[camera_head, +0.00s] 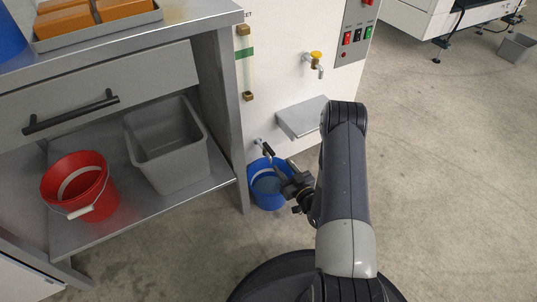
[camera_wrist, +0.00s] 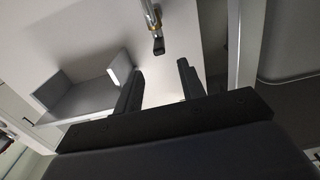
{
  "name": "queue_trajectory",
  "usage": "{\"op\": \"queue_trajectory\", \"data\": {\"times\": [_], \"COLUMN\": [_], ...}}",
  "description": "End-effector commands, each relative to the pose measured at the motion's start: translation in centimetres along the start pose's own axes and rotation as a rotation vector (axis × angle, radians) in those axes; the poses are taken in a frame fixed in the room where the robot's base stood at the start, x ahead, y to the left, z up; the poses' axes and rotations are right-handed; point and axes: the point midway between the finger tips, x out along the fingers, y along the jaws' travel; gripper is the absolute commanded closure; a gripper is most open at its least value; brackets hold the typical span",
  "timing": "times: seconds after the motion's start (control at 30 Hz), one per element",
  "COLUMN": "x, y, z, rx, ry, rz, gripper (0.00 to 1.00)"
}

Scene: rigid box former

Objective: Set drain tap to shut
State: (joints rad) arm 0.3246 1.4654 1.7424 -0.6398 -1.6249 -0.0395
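The drain tap (camera_head: 265,148) is low on the white machine front, above a blue bucket (camera_head: 257,197). It has a metal body and a black lever. In the wrist view the tap (camera_wrist: 151,14) comes in from the top edge, with its dark end (camera_wrist: 158,46) just ahead of the gap between my fingers. My gripper (camera_wrist: 160,76) is open and empty, apart from the tap. In the head view my gripper (camera_head: 278,168) is close to the tap, beside and above the bucket; my arm hides part of it. I cannot tell the lever's exact angle.
A grey ledge (camera_head: 302,117) juts from the machine above the drain tap. A yellow-handled tap (camera_head: 315,57) is higher up. A steel bench leg (camera_head: 222,110) stands close on the left. A red bucket (camera_head: 80,185) and a grey bin (camera_head: 168,147) sit on the lower shelf.

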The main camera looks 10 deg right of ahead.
Motion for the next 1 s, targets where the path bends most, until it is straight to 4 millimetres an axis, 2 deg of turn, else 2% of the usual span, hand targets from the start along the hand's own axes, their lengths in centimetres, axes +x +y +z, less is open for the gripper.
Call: {"op": "queue_trajectory", "data": {"times": [0.3,0.5,0.67,0.93,1.0], "x": [5.9,8.8,9.9,10.0,10.0], "y": [-0.1,-0.1,-0.1,0.0,0.0], "z": [0.1,0.1,-0.1,-0.1,-0.1], "rx": [-0.003,-0.002,0.0,0.0,0.0], "ry": [0.003,0.002,0.001,-0.001,-0.001], "rz": [-0.003,-0.002,-0.001,0.0,0.0], "gripper": [0.62,0.62,0.62,0.62,0.66]}}
